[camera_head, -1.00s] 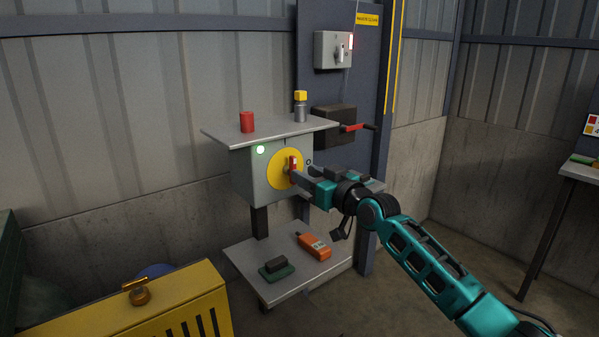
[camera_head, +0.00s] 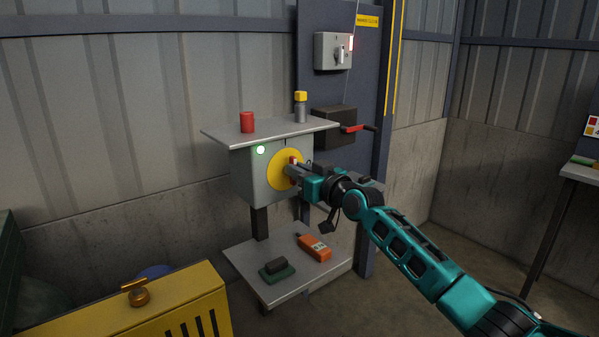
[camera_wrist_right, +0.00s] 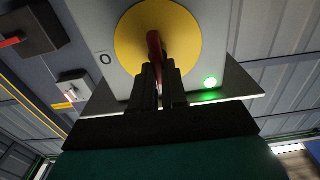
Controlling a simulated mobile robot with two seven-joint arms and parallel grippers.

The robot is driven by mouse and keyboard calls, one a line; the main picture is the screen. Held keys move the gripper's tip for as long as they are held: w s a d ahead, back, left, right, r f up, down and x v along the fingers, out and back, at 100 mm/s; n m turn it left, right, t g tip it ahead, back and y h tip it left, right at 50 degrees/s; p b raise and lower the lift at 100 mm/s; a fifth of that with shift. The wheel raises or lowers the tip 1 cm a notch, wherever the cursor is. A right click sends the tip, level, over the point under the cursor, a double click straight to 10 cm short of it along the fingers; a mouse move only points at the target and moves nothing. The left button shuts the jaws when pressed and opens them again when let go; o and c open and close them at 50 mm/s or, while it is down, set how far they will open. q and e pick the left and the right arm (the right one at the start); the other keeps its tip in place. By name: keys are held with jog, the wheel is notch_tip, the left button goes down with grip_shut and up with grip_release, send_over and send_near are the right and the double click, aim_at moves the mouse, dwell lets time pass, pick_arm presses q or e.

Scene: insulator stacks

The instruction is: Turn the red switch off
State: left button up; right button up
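The red switch (camera_head: 293,160) is a narrow red handle on a round yellow plate (camera_head: 279,171), on the front of a grey box (camera_head: 258,178). In the head view, my right gripper (camera_head: 293,170) is at the handle and hides most of it. In the right wrist view, the red handle (camera_wrist_right: 154,46) stands between the two dark fingers (camera_wrist_right: 160,72), which look closed around it. The handle is near upright there, slightly tilted. An "O" mark (camera_wrist_right: 106,59) is beside the yellow plate. A green lamp (camera_head: 260,149) on the box is lit. My left gripper is not in view.
A shelf above the box holds a red cylinder (camera_head: 247,122) and a yellow-topped grey item (camera_head: 300,107). A black box with a red lever (camera_head: 355,128) is close to the right. A lower shelf (camera_head: 250,262) holds an orange device (camera_head: 314,247). A yellow crate (camera_head: 150,310) stands front left.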

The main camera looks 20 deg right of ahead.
jog(key=shift+c, duration=0.7)
grip_shut()
jog(key=shift+m, duration=0.4)
jog(key=m, duration=0.5)
jog(key=f+m+p, duration=0.1)
jog(key=m, duration=0.5)
jog(key=d+m, duration=0.1)
jog(key=m, duration=0.5)
jog(key=shift+w+d+f+p, duration=0.1)
jog(key=shift+w+f+p, duration=0.1)
jog(key=shift+p, duration=0.15)
jog(key=o, duration=0.7)
grip_release()
